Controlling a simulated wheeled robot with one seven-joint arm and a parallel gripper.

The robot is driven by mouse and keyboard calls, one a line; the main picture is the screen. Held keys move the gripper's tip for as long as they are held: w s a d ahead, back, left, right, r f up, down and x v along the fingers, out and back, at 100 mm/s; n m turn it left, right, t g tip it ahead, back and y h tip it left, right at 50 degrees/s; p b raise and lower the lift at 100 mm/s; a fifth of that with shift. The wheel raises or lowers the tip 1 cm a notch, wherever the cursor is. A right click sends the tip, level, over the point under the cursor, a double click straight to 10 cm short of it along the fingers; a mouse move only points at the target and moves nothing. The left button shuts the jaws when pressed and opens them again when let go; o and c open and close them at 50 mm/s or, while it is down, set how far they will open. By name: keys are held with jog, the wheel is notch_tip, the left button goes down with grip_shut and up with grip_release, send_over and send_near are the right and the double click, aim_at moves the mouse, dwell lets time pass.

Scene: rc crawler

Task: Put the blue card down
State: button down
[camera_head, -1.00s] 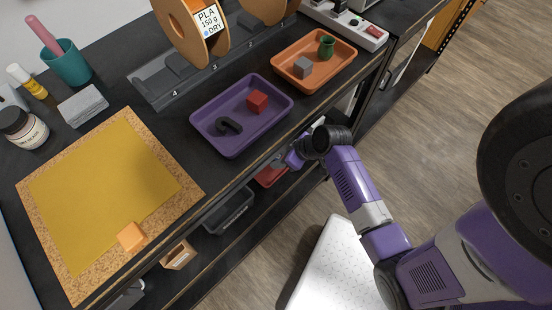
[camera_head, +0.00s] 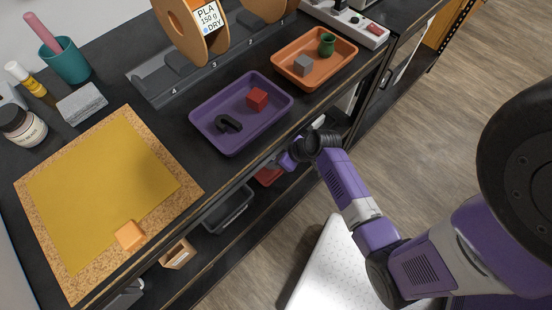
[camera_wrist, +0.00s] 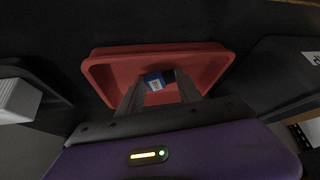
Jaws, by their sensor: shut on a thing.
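The blue card (camera_wrist: 153,82) is small, with a white patch, and shows between the fingers of my gripper (camera_wrist: 160,86) in the wrist view. My gripper is shut on it. The card is over the inside of a red tray (camera_wrist: 105,75); I cannot tell whether it touches the tray's floor. In the head view a bit of the red tray (camera_head: 268,176) shows on the lower shelf, under the bench edge. My gripper and the card are hidden there by the bench and my arm.
Dark bins flank the red tray, a left one (camera_wrist: 35,78) holding a white thing and a right one (camera_wrist: 275,72) with a label. The shelf above is close. On the bench top are a purple tray (camera_head: 205,103), an orange tray (camera_head: 290,48) and a cork board (camera_head: 188,192).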

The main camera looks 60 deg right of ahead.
jog(key=c, duration=0.7)
grip_release()
jog(key=shift+s+f, duration=0.1)
jog(key=shift+f, duration=0.15)
jog(key=shift+s, duration=0.1)
jog(key=shift+f, duration=0.1)
jog(key=shift+s+r+p, duration=0.15)
jog(key=shift+r+p, duration=0.25)
jog(key=shift+r, duration=0.1)
jog(key=p+v, duration=0.1)
jog(key=v, duration=1)
jog(key=s+a+r+t+h, duration=0.25)
jog(key=s+a+r, duration=0.2)
jog(key=a, duration=0.35)
jog(key=s+a+r+t+y, duration=0.1)
jog(key=s+a+r+t, duration=0.2)
jog(key=r, duration=0.7)
jog(key=s+a+r+t+y, duration=0.1)
jog(key=s+a+r+t, duration=0.2)
jog(key=a+r, duration=0.5)
jog(key=shift+s+r, duration=0.15)
jog(key=shift+r, duration=0.85)
jog(key=shift+a, duration=0.15)
